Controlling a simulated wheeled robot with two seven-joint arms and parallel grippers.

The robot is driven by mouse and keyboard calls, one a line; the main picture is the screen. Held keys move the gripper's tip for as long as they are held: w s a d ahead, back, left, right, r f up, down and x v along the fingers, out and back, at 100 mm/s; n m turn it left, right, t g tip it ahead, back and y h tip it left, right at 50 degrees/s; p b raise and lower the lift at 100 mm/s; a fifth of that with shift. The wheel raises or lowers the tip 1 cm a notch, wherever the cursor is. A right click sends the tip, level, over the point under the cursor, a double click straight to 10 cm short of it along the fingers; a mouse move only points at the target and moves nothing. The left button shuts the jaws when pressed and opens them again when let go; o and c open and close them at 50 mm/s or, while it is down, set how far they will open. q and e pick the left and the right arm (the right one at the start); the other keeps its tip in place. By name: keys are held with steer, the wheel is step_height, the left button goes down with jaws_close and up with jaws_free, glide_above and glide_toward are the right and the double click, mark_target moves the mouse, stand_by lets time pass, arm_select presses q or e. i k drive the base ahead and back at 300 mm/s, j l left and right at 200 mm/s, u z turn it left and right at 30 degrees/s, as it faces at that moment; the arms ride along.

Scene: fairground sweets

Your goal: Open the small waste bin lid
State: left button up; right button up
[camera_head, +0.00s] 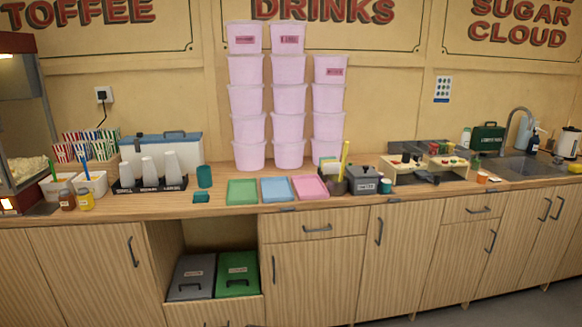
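A small dark grey box (364,183) with a handled lid and a white label stands on the counter, right of the pink tray; its lid looks shut. In an open bay under the counter sit a grey bin (192,277) and a green bin (237,273), both with handled lids that look shut. The labels are too small to read, so I cannot tell for sure which one is the small waste bin. Neither of my grippers is in view.
Stacked pink tubs (288,127) stand at the back of the wooden counter. A dark pot (336,187) with a yellow stick stands just left of the small box. Green, blue and pink trays (309,187) lie along the front edge. A sink (517,166) is at right.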

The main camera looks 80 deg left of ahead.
mark_target(362, 172)
steer(key=u, duration=2.2)
